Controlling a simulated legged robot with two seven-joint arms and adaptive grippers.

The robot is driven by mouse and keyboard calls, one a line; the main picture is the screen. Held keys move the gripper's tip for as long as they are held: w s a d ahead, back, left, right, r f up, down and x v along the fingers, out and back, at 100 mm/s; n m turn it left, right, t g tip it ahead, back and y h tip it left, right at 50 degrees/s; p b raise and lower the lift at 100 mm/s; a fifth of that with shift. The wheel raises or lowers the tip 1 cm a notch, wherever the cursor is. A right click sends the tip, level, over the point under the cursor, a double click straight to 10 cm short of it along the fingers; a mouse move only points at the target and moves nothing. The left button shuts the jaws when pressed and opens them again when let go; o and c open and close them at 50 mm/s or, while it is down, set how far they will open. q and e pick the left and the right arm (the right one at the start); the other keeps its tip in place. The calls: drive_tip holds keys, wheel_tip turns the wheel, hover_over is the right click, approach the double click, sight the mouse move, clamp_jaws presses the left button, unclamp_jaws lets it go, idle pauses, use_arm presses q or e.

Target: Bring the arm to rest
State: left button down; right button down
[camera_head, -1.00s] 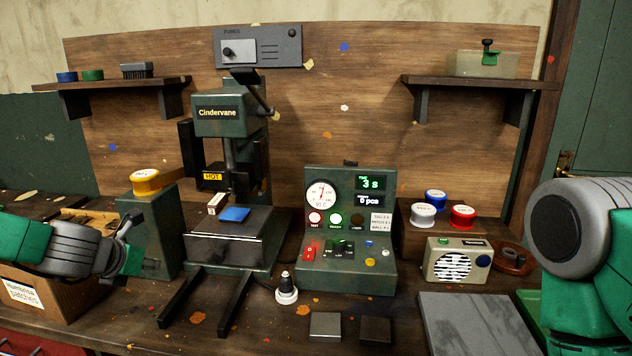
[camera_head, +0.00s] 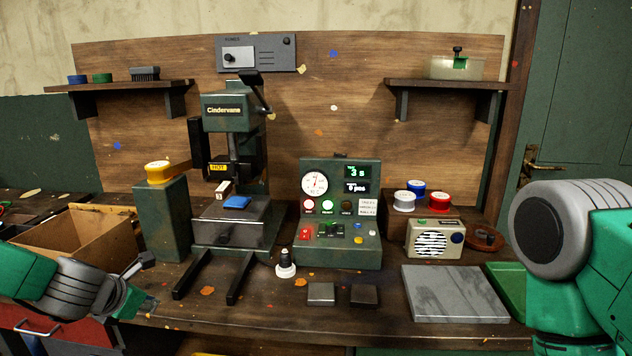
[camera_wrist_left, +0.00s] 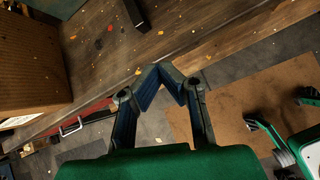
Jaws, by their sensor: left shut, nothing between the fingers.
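My left gripper (camera_head: 142,266) is at the lower left in the head view, in front of the bench's left part, beside an open cardboard box. Nothing is in it. In the left wrist view its two dark fingers (camera_wrist_left: 162,72) meet at the tips and are shut. They hang over the grey floor near the bench's edge. My right arm shows only as a grey joint and green links at the right edge of the head view; its gripper does not show there.
The cardboard box (camera_head: 78,240) stands left of the green Cindervane press (camera_head: 232,115). A control box (camera_head: 338,215), a radio (camera_head: 434,238) and a grey slab (camera_head: 454,293) stand to the right. Brown matting (camera_wrist_left: 222,108) lies on the floor.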

use_arm(q)
drive_tip(key=s+d+f+m+g+b, duration=0.1)
drive_tip(key=s+d+f+m+g, duration=0.15)
drive_tip(key=s+f+m, duration=0.6)
drive_tip(key=s+d+f+m+g+b, duration=0.1)
drive_tip(key=s+d+f+m, duration=0.3)
drive_tip(key=s+f+m, duration=0.4)
drive_tip(key=s+f+m+g+b, duration=0.1)
drive_tip(key=s+f+m+g, duration=0.1)
drive_tip(key=s+f+m, duration=0.2)
drive_tip(key=s+f+m+g+b, duration=0.1)
drive_tip(key=s+f+m, duration=0.3)
drive_tip(key=s+m, duration=0.7)
drive_tip(key=s+g, duration=0.1)
drive_tip(key=s, duration=0.5)
drive_tip(key=shift+s+a+y, duration=0.35)
drive_tip(key=shift+s+y, duration=0.05)
drive_tip(key=shift+w+d, duration=0.1)
drive_tip(key=shift+w, duration=0.05)
